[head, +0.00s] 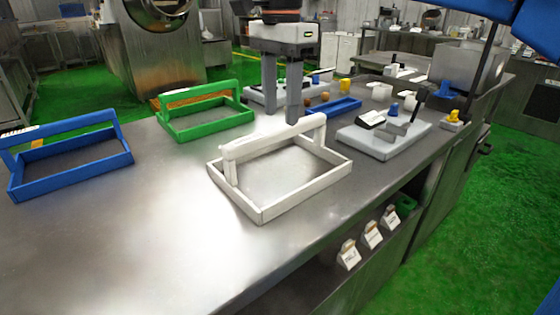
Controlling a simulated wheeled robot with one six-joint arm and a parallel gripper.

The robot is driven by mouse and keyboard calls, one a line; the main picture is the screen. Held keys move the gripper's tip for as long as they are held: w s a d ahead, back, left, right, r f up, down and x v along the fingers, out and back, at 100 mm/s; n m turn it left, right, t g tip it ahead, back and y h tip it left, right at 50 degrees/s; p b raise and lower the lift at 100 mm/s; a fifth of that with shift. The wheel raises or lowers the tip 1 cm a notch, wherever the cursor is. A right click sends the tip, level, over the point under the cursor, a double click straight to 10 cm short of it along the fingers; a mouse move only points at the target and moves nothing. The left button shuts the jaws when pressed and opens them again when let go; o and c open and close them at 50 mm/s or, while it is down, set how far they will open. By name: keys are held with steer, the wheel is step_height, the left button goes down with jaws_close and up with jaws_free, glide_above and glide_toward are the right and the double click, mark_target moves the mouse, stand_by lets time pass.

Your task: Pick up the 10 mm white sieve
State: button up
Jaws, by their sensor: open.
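The white sieve (277,170) is a rectangular frame with a raised handle bar across it. It lies on the steel table (160,230), near the middle of the head view. Its size marking cannot be read. My gripper (281,112) points down from above, its two grey fingers apart and empty. The fingertips show just behind and above the handle of the white sieve; the right finger meets the handle in the picture, but I cannot tell whether they touch.
A green sieve (206,124) and a blue sieve (70,173) lie to the left. A white board with tools (385,142) stands close on the right. A blue tray (335,108) lies behind. The table's front left area is clear.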

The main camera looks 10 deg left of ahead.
mark_target(280, 128)
steer(key=shift+w+a+f, duration=0.1)
steer(key=shift+w+f, duration=0.05)
steer(key=shift+f, duration=1.3)
steer(key=shift+w+f, duration=0.1)
steer(key=shift+f, duration=1.35)
jaws_close()
steer(key=shift+r, duration=0.1)
